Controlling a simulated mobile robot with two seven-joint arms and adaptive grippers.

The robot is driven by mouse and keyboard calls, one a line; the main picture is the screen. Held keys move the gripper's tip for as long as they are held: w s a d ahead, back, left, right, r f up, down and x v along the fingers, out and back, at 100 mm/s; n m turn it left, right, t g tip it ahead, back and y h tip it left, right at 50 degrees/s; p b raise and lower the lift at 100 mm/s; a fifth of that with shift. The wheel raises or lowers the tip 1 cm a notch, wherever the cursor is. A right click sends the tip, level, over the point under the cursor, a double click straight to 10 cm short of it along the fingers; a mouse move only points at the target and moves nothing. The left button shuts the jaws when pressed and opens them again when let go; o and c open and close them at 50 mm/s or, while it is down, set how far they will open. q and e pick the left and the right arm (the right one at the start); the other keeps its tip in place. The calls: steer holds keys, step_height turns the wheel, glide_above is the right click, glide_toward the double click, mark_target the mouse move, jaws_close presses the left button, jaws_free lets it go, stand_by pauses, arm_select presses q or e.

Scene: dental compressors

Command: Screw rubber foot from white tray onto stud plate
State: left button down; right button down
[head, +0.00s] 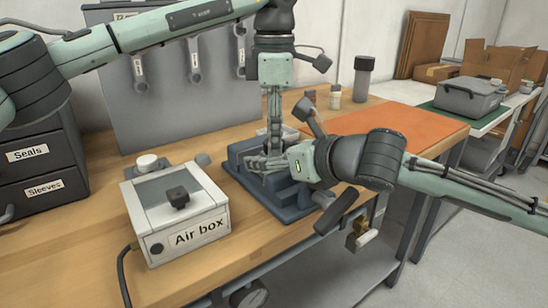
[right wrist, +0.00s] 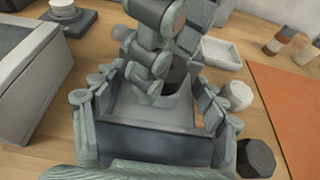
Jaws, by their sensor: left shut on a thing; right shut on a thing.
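My left gripper (head: 273,148) reaches straight down over the blue-grey fixture (head: 276,207). In the right wrist view its fingers (right wrist: 155,85) are shut on a dark round piece, apparently the rubber foot (right wrist: 178,72), partly hidden by the fingers. My right gripper (head: 262,162) comes in from the right, its fingers spread along both sides of a pale grey block, apparently the stud plate (right wrist: 150,108), and shut on it. The foot is above or at the plate's far part; contact and any stud are hidden. The white tray (right wrist: 221,53) stands beyond the fixture and looks empty.
The white Air box (head: 178,215) stands left of the fixture. An orange mat (head: 395,133) lies to the right. A black knob-like piece (right wrist: 257,158) and a pale one (right wrist: 236,95) lie beside the fixture. Bottles (head: 335,97) stand behind. The bench's front edge is close.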

arm_select(q)
steer(key=c, duration=1.1)
jaws_free()
steer(key=shift+r, duration=2.25)
steer(key=shift+c, duration=0.3)
steer(key=n, duration=0.2)
steer(key=r+n, duration=0.1)
steer(key=n, duration=0.1)
steer(key=r+n, duration=0.1)
steer(key=shift+n, duration=0.4)
steer(key=n, duration=0.1)
steer(key=r+n, duration=0.1)
steer(key=n, duration=0.3)
steer(key=shift+r, duration=0.25)
